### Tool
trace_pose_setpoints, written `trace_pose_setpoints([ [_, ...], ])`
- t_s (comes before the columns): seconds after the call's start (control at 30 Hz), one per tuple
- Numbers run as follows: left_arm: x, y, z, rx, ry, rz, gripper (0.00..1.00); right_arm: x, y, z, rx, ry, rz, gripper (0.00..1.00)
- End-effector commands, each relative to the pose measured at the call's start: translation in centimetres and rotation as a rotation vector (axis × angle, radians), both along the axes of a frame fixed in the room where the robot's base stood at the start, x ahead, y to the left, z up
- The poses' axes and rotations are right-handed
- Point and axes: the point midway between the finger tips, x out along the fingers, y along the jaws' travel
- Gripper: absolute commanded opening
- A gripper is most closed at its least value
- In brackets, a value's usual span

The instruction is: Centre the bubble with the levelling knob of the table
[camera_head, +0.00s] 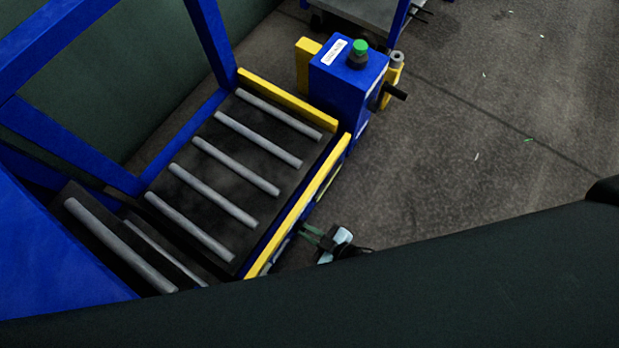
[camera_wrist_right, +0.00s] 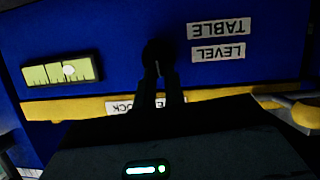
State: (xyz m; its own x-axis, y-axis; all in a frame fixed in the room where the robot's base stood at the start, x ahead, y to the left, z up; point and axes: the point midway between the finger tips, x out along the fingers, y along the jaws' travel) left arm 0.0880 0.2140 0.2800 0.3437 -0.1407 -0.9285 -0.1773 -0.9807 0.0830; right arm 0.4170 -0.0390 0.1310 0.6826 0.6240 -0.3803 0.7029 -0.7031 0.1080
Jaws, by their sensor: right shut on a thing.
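In the right wrist view a dark round knob (camera_wrist_right: 155,48) sits on the blue front panel of the table. My right gripper (camera_wrist_right: 159,72) is shut on the knob, and its fingers cover the knob's lower part. A yellow-green level vial (camera_wrist_right: 60,73) is to the left of the knob. Its pale bubble (camera_wrist_right: 69,70) lies a little right of the vial's middle in this picture. In the head view the roller table (camera_head: 222,170) has yellow edges, and my right gripper (camera_head: 314,236) is at its right side. My left gripper is not in view.
Upside-down labels reading TABLE (camera_wrist_right: 219,28) and LEVEL (camera_wrist_right: 218,52) are right of the knob. A yellow rail (camera_wrist_right: 60,109) runs below. A blue box with a green button (camera_head: 359,47) stands at the table's far end.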

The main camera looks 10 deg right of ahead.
Motion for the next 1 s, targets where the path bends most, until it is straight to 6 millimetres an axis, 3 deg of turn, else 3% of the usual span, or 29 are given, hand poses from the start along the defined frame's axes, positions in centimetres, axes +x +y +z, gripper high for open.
trace_pose_setpoints([
  [1.0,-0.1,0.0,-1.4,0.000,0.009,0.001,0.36,1.0,-1.2,-0.4,0.394,0.397,0.000,0.00],
])
